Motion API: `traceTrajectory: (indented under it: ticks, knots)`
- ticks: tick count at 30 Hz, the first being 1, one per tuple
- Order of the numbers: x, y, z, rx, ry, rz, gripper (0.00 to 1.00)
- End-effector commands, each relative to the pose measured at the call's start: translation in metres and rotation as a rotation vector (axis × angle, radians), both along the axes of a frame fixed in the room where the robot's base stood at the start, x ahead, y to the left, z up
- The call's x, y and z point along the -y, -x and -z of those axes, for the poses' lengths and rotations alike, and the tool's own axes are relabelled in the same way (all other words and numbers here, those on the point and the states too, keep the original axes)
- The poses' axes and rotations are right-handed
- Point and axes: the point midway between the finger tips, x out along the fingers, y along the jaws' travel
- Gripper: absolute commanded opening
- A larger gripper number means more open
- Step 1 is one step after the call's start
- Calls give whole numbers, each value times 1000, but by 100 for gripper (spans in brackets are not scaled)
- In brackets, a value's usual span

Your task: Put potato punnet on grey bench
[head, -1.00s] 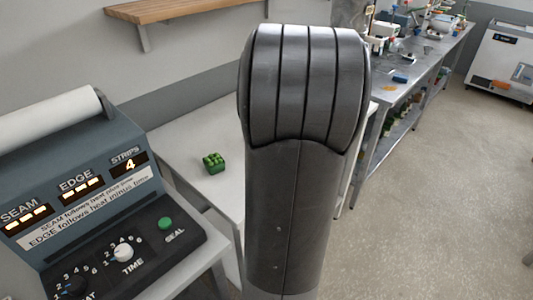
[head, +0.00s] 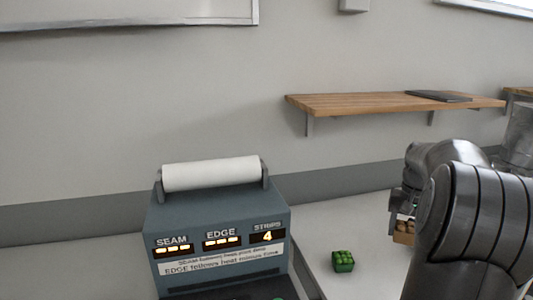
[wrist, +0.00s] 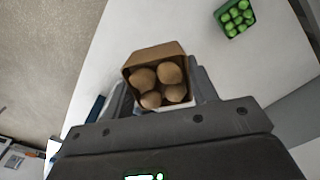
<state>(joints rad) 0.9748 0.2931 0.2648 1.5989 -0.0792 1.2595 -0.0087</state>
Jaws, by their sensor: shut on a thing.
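The potato punnet, a brown card box with several round tan potatoes in it, sits between my gripper's fingers (wrist: 160,98) in the wrist view (wrist: 174,50). My gripper is shut on it. In the head view the punnet (head: 404,232) shows small at the right, partly hidden by my arm. A pale grey-white bench (head: 345,221) lies below and behind it, and also fills much of the wrist view (wrist: 240,75). The punnet appears over this bench; I cannot tell whether it touches the top.
A green punnet of green produce (head: 342,261) stands on the pale bench, left of my gripper in the head view. The sealing machine (head: 220,235) with a white roll stands further left. A wooden shelf (head: 380,104) is on the wall above. Bare bench lies around the green punnet.

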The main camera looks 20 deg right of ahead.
Motion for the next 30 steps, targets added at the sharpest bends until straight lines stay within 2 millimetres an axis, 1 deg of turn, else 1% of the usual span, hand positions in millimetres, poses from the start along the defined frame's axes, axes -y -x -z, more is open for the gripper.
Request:
traceTrajectory:
  ticks: [7, 11, 14, 21, 24, 27, 30]
  knots:
    - [-1, -4, -1, -1, -1, 9, 27]
    - [2, -15, 4, -4, 0, -60, 27]
    - [6, -32, 13, -9, 0, -184, 27]
    - [15, -94, 46, -12, -1, -621, 27]
    - [17, -116, 59, -10, -1, -785, 27]
    - [19, -133, 70, -5, -1, -915, 27]
    - [20, -145, 78, -2, 0, -1008, 27]
